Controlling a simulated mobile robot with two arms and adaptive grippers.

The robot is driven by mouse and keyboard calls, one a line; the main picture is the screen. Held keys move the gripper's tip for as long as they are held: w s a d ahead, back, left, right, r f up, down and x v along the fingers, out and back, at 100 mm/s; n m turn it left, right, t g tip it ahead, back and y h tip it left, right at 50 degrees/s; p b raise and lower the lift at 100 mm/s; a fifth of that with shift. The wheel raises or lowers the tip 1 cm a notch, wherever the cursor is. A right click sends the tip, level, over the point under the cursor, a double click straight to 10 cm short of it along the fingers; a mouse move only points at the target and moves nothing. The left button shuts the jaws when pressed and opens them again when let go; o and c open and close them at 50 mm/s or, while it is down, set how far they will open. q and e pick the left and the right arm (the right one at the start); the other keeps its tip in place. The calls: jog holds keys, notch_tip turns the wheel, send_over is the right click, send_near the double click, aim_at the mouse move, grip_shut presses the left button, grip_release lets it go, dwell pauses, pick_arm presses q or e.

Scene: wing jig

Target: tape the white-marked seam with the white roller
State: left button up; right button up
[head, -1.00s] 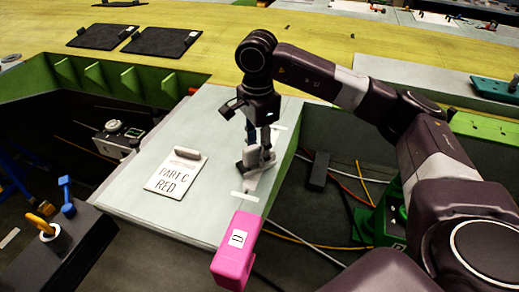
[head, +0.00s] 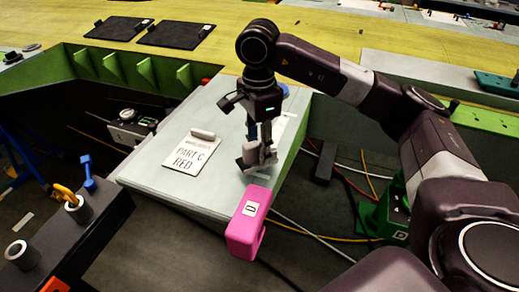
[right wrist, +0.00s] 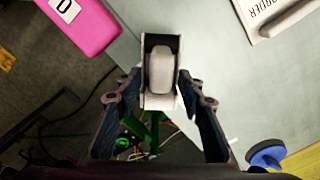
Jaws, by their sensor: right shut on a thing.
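My right gripper (head: 262,143) comes down from above and is shut on the white roller (head: 254,157). The roller is low over the pale panel (head: 160,182), near its right edge and just behind the pink block marked D (head: 247,222). In the right wrist view the roller (right wrist: 160,72) sits between the two fingers of the gripper (right wrist: 160,105). A whitish strip (head: 282,126) shows on the panel behind the gripper, along the right edge. The seam right under the roller is hidden. My left gripper is not in view.
A blue round thing (head: 284,90) is at the panel's back. A dark holder with tools (head: 75,230) stands at the lower left. Cables lie on the floor to the right.

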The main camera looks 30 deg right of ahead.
jog(key=shift+w+d+r+p, duration=0.15)
jog(key=shift+r+p, duration=0.2)
jog(key=shift+r, duration=0.25)
jog(key=shift+w+d+r+p, duration=0.15)
jog(key=shift+r+p, duration=0.15)
jog(key=shift+r, duration=0.65)
notch_tip(320, 180, up, 2)
jog(key=shift+s+a+r+p, duration=0.15)
jog(key=shift+r+p, duration=0.05)
jog(key=shift+p, duration=0.6)
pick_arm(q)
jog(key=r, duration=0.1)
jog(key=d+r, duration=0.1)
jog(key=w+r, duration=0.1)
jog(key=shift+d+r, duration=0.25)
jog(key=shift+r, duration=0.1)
pick_arm(e)
jog(key=shift+r, duration=0.2)
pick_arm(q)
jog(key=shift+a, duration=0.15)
